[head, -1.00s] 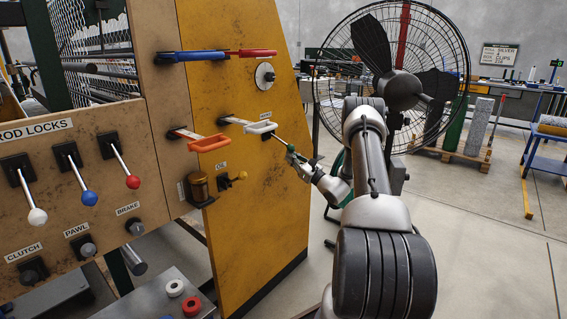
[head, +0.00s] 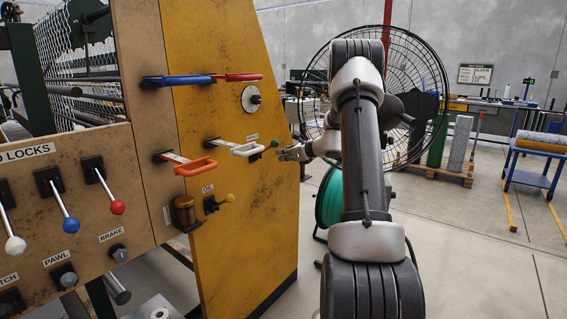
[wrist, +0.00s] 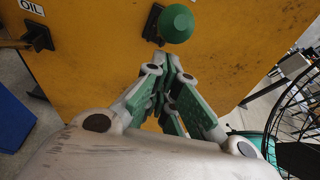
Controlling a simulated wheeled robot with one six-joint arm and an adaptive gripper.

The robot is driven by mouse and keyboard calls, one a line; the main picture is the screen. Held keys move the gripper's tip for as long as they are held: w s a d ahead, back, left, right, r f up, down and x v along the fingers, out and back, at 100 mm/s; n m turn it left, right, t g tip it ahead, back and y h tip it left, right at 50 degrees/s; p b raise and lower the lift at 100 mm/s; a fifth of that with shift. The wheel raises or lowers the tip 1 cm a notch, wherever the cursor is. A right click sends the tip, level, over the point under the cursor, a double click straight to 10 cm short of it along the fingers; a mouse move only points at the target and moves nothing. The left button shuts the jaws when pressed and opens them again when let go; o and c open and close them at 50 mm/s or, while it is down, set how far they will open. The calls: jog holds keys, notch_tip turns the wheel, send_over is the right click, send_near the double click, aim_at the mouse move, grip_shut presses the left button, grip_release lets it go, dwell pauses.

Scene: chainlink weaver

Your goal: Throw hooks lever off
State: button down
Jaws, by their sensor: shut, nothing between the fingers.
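A lever with a green knob (head: 274,143) sticks out from the yellow panel, beside the white handle. A small label (head: 252,137) above it is too small to read surely; no label in view clearly reads hooks. In the wrist view the round green knob (wrist: 177,23) stands just beyond my fingertips, its dark mount (wrist: 152,26) behind it. My gripper (head: 284,153) is shut and empty, just right of and slightly below the knob in the head view. It also shows in the wrist view (wrist: 170,62), with a gap seeming to lie between tips and knob.
An orange handle (head: 196,167), white handle (head: 245,150), blue lever (head: 180,80) and red lever (head: 243,77) project from the panels. A large fan (head: 420,70) stands behind my arm.

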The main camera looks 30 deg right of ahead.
jog(key=shift+w+r, duration=0.15)
jog(key=shift+r, duration=0.4)
jog(key=shift+r, duration=0.1)
notch_tip(320, 180, down, 4)
jog(key=d, duration=0.1)
jog(key=r+v, duration=0.1)
jog(key=v, duration=0.9)
jog(key=shift+a, duration=0.2)
jog(key=shift+w, duration=0.1)
